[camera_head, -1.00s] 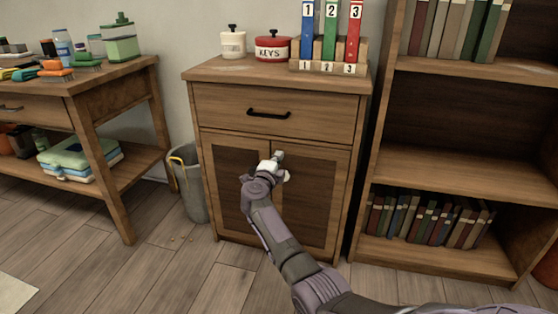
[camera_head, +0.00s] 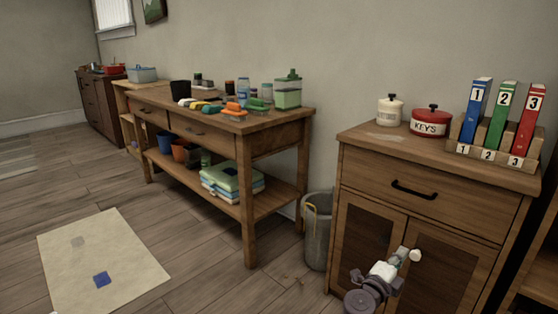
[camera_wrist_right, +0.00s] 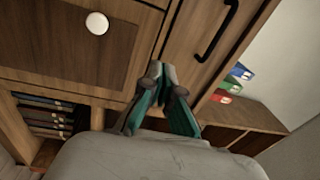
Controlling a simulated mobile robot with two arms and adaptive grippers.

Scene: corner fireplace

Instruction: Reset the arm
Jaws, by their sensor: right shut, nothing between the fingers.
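My right gripper (camera_head: 398,263) is in front of the cabinet doors at the lower right of the head view, small and partly hidden by its own wrist. In the right wrist view its two fingers (camera_wrist_right: 164,74) meet at the tips, shut, with nothing between them. They point toward the wooden cabinet (camera_head: 435,218), whose front fills much of that view. I cannot tell whether the fingertips touch the cabinet. A round white knob (camera_wrist_right: 97,23) shows on the cabinet front, apart from the fingers. My left gripper is not in view.
A red KEYS canister (camera_head: 430,122), a white canister (camera_head: 388,110) and a binder rack (camera_head: 490,155) stand on the cabinet. A grey bin (camera_head: 318,235) stands between it and the workbench (camera_head: 250,140). A mat (camera_head: 110,255) lies on the open floor at left.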

